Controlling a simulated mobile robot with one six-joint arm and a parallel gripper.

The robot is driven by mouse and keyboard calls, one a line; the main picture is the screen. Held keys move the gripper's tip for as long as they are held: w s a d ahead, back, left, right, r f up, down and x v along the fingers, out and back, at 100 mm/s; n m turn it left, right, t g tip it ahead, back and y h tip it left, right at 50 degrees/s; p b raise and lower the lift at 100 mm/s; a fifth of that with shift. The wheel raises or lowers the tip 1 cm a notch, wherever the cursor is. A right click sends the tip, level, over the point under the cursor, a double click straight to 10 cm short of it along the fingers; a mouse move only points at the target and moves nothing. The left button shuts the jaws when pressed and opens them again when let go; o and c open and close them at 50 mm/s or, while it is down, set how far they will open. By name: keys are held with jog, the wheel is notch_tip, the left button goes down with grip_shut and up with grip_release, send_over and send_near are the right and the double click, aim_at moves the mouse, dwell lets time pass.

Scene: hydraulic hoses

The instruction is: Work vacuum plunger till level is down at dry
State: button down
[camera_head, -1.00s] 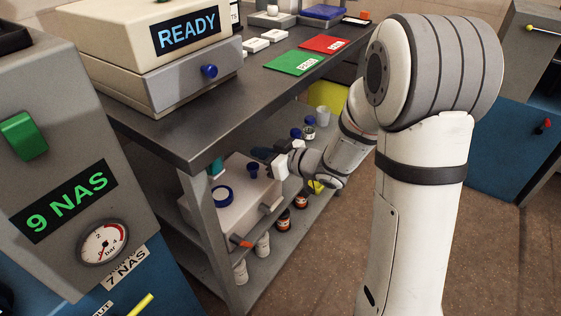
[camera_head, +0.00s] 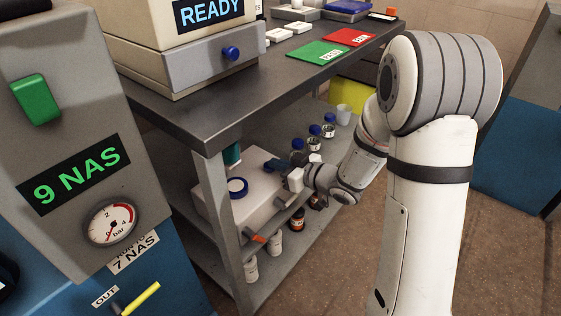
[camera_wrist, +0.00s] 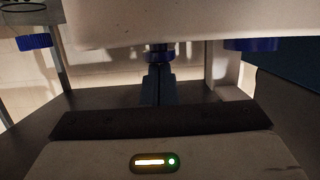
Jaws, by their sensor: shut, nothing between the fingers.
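A cream vacuum unit (camera_head: 258,208) stands on the shelf under the bench, with a blue ring cap (camera_head: 237,187) on top and an orange lever (camera_head: 259,239) at its front. My gripper (camera_head: 274,164) is above the unit's top in the head view, its dark blue fingers shut and empty. In the wrist view the fingers (camera_wrist: 158,72) are together, just in front of or touching a blue knob (camera_wrist: 157,52), which may be the plunger; contact cannot be told. In the head view my fingers seem to hide this knob. The liquid level is not visible.
The bench top (camera_head: 215,125) overhangs the shelf close to my arm. Several blue-capped bottles (camera_head: 314,143) and a white cup (camera_head: 343,115) stand behind my gripper. Brown bottles (camera_head: 297,219) stand lower down. A grey cabinet reading 9 NAS (camera_head: 75,120) is at left.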

jog(key=shift+f, duration=0.6)
jog(key=shift+r, duration=0.1)
notch_tip(320, 180, up, 4)
jog(key=p, duration=0.4)
jog(key=shift+r, duration=0.25)
jog(key=p+v, duration=0.2)
jog(key=v, duration=0.8)
jog(key=shift+f, duration=0.15)
